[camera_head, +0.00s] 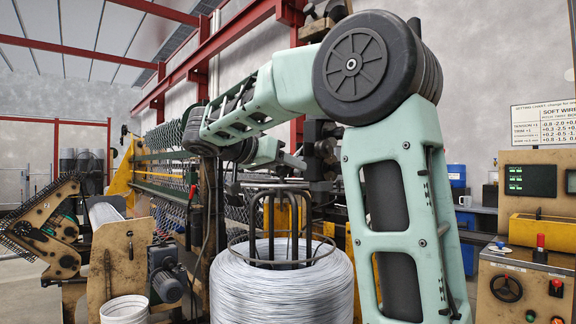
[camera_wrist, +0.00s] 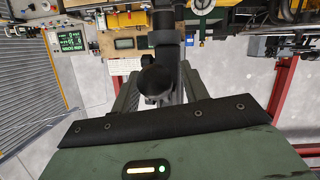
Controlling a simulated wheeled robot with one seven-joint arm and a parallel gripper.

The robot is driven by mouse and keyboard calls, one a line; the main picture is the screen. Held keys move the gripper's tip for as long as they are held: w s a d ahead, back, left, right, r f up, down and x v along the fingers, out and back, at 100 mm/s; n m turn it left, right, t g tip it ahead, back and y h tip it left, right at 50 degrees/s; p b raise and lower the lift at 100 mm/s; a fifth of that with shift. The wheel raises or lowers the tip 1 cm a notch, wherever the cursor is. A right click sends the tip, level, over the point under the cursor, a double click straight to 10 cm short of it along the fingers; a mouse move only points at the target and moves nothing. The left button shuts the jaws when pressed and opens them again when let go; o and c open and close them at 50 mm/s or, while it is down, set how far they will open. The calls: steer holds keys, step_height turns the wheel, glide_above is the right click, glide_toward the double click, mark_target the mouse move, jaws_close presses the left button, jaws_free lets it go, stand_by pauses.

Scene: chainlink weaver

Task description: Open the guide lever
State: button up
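A black bar with a rounded end (camera_wrist: 157,80), which looks like the guide lever, lies in front of my gripper in the wrist view. My gripper's grey fingers (camera_wrist: 158,92) stand apart on either side of it, with its rounded end between them. I cannot tell whether they touch it. In the head view my gripper (camera_head: 292,161) points right at dark machine parts (camera_head: 322,150) above the wire coil. The lever cannot be clearly picked out there, as my arm covers part of that area.
A large wire coil (camera_head: 282,290) with a dark hoop frame stands below my gripper. A control panel (camera_head: 525,260) is at the right. A white bucket (camera_head: 124,309) and a motor (camera_head: 168,278) are at the left. Chain-link mesh (camera_head: 170,165) runs behind.

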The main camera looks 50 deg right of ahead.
steer(key=shift+r, duration=0.1)
steer(key=shift+r, duration=0.1)
steer(key=p+v, duration=0.2)
steer(key=v, duration=1.5)
steer(key=shift+a, duration=0.15)
